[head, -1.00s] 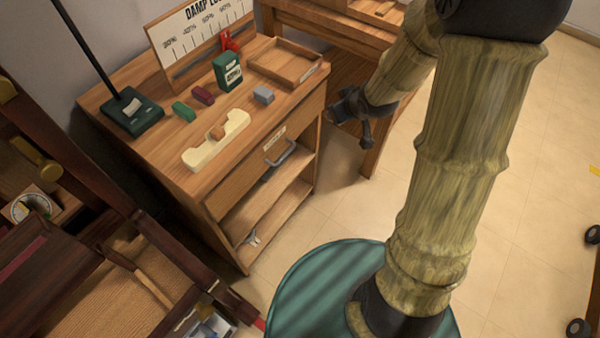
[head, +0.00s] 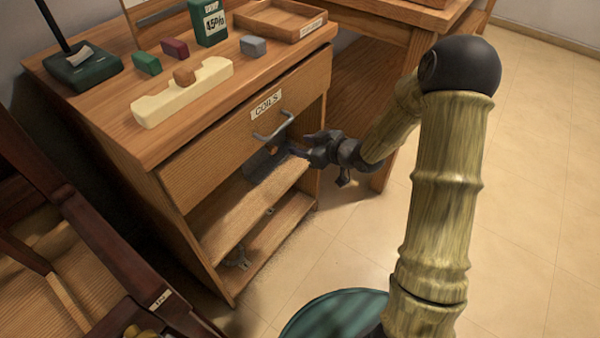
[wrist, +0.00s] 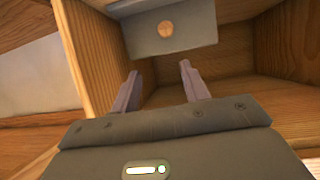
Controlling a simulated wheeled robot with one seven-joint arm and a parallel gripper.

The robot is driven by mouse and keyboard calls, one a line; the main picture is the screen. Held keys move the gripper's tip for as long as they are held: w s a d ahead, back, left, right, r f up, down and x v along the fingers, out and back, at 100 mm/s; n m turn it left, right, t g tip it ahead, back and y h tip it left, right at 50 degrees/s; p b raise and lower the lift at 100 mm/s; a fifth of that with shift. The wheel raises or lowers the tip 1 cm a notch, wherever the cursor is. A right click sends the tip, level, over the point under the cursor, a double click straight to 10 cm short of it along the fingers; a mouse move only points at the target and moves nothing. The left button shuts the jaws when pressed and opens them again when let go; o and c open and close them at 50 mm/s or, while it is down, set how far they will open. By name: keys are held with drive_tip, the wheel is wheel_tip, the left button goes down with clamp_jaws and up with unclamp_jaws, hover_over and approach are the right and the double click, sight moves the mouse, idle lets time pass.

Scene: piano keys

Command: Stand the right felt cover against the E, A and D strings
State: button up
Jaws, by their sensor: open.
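A grey panel with a round wooden knob shows under the drawer front, in the cabinet's upper shelf opening (head: 258,168); it also shows in the wrist view (wrist: 197,22). It may be the felt cover; I cannot tell for sure. My gripper (head: 298,152) points at it from the right, just outside the opening. In the wrist view my two fingers (wrist: 160,72) are apart with nothing between them, and the panel and its knob are ahead and above. No E, A or D strings can be made out.
The wooden cabinet (head: 140,165) has a labelled drawer with a metal handle (head: 272,128). Its top holds a cream block (head: 205,84), small coloured blocks and a tray (head: 285,32). Dark red woodwork (head: 75,215) stands at left. The floor at right (head: 530,200) is clear.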

drive_tip(key=y+b, duration=0.1)
drive_tip(key=b, duration=0.2)
approach(275, 150)
drive_tip(key=shift+d+n+p, duration=0.1)
drive_tip(key=shift+n+p, duration=0.2)
drive_tip(key=shift+b+x, duration=1.65)
drive_tip(key=shift+x, duration=2.8)
